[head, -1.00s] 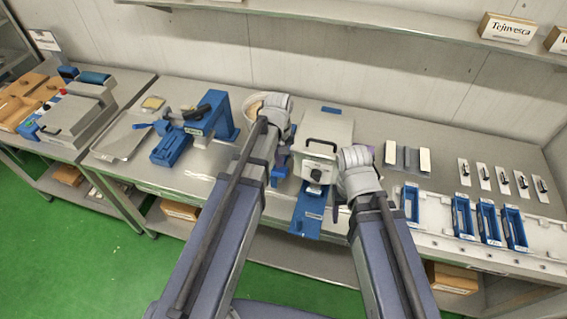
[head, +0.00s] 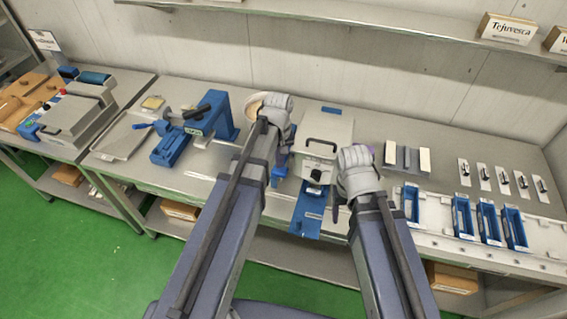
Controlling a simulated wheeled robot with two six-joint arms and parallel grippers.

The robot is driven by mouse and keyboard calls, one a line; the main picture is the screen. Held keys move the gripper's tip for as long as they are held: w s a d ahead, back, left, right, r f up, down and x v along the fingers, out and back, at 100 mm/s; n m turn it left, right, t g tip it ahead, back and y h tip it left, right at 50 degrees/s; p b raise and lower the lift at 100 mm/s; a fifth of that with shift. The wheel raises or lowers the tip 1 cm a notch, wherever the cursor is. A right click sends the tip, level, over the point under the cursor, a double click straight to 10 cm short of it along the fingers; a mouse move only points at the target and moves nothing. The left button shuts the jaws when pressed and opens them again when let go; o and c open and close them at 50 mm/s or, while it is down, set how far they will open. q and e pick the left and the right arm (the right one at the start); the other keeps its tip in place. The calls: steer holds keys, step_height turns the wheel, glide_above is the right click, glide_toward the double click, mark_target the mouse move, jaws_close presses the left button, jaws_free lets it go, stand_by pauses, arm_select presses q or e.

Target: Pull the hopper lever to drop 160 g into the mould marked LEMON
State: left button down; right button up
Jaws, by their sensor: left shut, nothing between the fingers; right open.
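A grey-white machine with a black top handle and a dark front knob, apparently the hopper (head: 318,164), stands mid-bench on a blue base (head: 306,216). I cannot tell which part is its lever. Several blue moulds (head: 462,217) stand on the right; their labels are too small to read, so I cannot pick out LEMON. My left gripper (head: 284,128) is shut and empty, at the machine's left side, its fingers mostly hidden behind my wrist. My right gripper (head: 345,190) is open at the machine's right side, its fingers partly hidden. I cannot tell whether either touches it.
A pale round bowl (head: 252,106) sits behind my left wrist. A blue press (head: 196,130) and a grey tray (head: 123,140) are further left. Grey and white blocks (head: 407,158) and several small plates with dark handles (head: 484,177) lie right. A shelf (head: 380,30) runs above.

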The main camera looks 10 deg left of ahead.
mark_target(280, 172)
arm_select(q)
steer(key=shift+f, duration=0.1)
steer(key=shift+f+b, duration=2.8)
steer(key=shift+b, duration=0.1)
steer(key=shift+f+b, duration=0.3)
step_height(280, 172, up, 10)
steer(key=p, duration=1)
steer(key=shift+r, duration=0.1)
